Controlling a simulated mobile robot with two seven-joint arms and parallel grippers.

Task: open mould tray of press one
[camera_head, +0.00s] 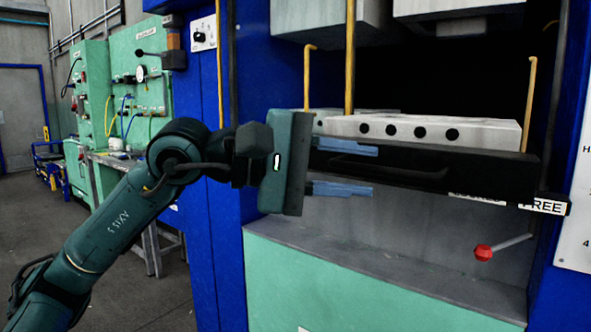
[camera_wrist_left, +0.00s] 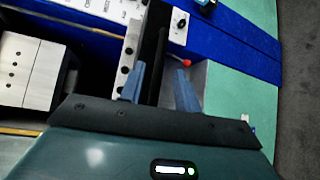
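The mould tray of the press is a dark tray with a black front (camera_head: 480,172) and a recessed-looking bar handle (camera_head: 425,174). A pale metal mould block (camera_head: 440,132) with a row of round holes lies on it. My left gripper (camera_head: 355,168) is open in front of the left part of the tray front, one blue finger above the other, roughly level with the handle. In the left wrist view the open fingers (camera_wrist_left: 160,90) stand either side of a dark bar or edge. Contact cannot be told. My right gripper is not in view.
A red-knobbed lever (camera_head: 484,252) sits below the tray at right. Yellow rods (camera_head: 350,60) stand in the press opening. Blue press frame posts (camera_head: 204,120) flank it. A green panel (camera_head: 370,285) lies below. A green control cabinet (camera_head: 140,85) and open floor are at left.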

